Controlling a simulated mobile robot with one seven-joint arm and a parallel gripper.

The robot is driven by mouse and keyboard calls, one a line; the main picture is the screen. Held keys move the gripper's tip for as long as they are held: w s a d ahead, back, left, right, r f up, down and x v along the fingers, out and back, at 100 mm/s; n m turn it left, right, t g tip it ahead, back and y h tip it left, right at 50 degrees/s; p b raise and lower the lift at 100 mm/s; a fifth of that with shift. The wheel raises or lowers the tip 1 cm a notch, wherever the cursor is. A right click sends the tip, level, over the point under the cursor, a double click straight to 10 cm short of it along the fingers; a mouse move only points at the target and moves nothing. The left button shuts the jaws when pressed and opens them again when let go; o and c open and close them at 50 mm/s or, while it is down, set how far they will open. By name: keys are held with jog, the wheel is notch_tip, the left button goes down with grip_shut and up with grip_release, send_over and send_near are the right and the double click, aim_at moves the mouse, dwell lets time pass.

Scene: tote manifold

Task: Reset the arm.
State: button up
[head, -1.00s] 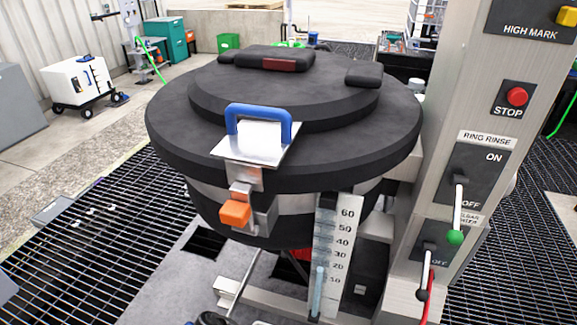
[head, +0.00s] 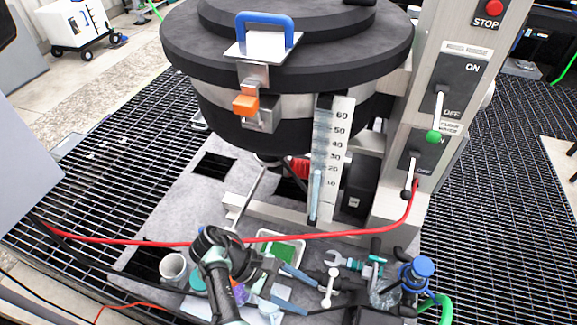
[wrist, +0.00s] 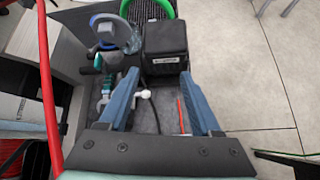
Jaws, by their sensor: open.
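My gripper (head: 312,294) is low in the head view, in front of the black-lidded vessel, with its blue fingers pointing right. It also shows in the wrist view (wrist: 162,82), where the two blue fingers stand wide apart with nothing held between them. Beyond the fingertips there is a black box (wrist: 165,45). A white fitting (wrist: 141,95) shows between the fingers. My dark wrist and teal arm link show left of the gripper in the head view.
A red hose (head: 330,235) runs across just behind my arm. The vessel (head: 290,60) and level scale (head: 333,150) stand behind, with a switch column (head: 435,110) at right. Open grating (head: 95,180) is left.

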jog(key=w+a+r+m+t+y, duration=0.5)
jog(key=w+r+t+y, duration=0.15)
jog(key=w, duration=0.35)
jog(key=w+r+m+t+y, duration=0.1)
jog(key=w+r+m+t, duration=0.15)
jog(key=r, duration=0.65)
jog(key=w+r+m+t+y, duration=0.1)
jog(key=w+r+t+y, duration=0.2)
jog(key=r, duration=0.6)
jog(key=s+r+m+t, duration=0.1)
jog(key=s+r+t, duration=0.5)
jog(key=r, duration=0.8)
jog(key=s+d+r+m+t+b, duration=0.1)
jog(key=s+r+t, duration=0.4)
jog(key=r, duration=0.9)
jog(key=s+d+r+m+t+b, duration=0.1)
jog(key=s+r+t, duration=0.5)
jog(key=r, duration=0.8)
jog(key=shift+s+d+m+t, duration=0.3)
jog(key=shift+s+m, duration=0.1)
jog(key=shift+m, duration=0.15)
jog(key=shift+s+r, duration=0.1)
jog(key=shift+s, duration=0.05)
jog(key=shift+c, duration=1.2)
